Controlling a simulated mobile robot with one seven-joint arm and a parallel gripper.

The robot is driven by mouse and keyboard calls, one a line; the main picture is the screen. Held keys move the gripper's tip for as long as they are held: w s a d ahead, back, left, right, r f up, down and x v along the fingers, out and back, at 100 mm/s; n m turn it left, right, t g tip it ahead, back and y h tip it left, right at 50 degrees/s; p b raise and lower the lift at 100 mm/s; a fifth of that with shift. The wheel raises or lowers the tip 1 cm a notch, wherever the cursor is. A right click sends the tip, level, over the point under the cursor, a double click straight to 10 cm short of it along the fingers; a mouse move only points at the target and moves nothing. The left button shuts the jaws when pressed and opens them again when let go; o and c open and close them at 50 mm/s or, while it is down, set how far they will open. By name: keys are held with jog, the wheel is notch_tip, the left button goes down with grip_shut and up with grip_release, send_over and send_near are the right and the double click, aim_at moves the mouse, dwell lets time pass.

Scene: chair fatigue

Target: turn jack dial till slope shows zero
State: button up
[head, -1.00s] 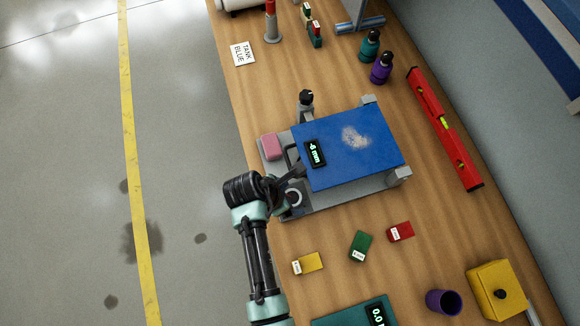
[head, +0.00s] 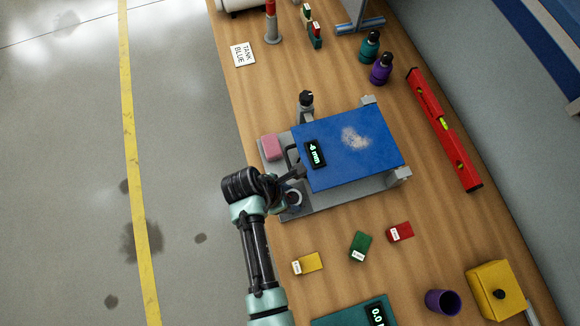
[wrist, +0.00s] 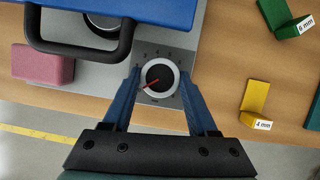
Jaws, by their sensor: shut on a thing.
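The jack dial (wrist: 160,78) is a dark knob with a light ring and a red pointer, set on the grey base plate (wrist: 183,45). In the wrist view its pointer aims to the lower left. My gripper (wrist: 160,85) has its blue fingers on either side of the dial, shut on it. In the head view my gripper (head: 288,188) is at the plate's near left corner and partly hides the dial. The blue platform (head: 370,140) carries a slope display (head: 315,155) that appears to read -6 mm. A dark handle (wrist: 80,45) stands beside the dial.
A pink block (head: 270,147) sits on the base's left edge. Yellow (head: 308,263), green (head: 361,245) and red (head: 400,231) labelled blocks lie below the base. A red spirit level (head: 445,130) lies at the right. A second black knob (head: 306,98) stands behind the platform.

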jog(key=shift+w+m+g+p, duration=0.15)
jog(key=shift+m+g, duration=0.3)
jog(key=shift+m, duration=0.8)
jog(key=shift+m+g+p, duration=0.2)
jog(key=shift+m+g, duration=0.25)
jog(key=shift+m, duration=0.8)
jog(key=o, duration=1.4)
jog(key=shift+r, duration=0.1)
jog(key=b+v, duration=0.1)
jog(key=v, duration=1.1)
jog(key=shift+a+r, duration=0.3)
jog(key=shift+a, duration=0.05)
jog(key=shift+w, duration=0.1)
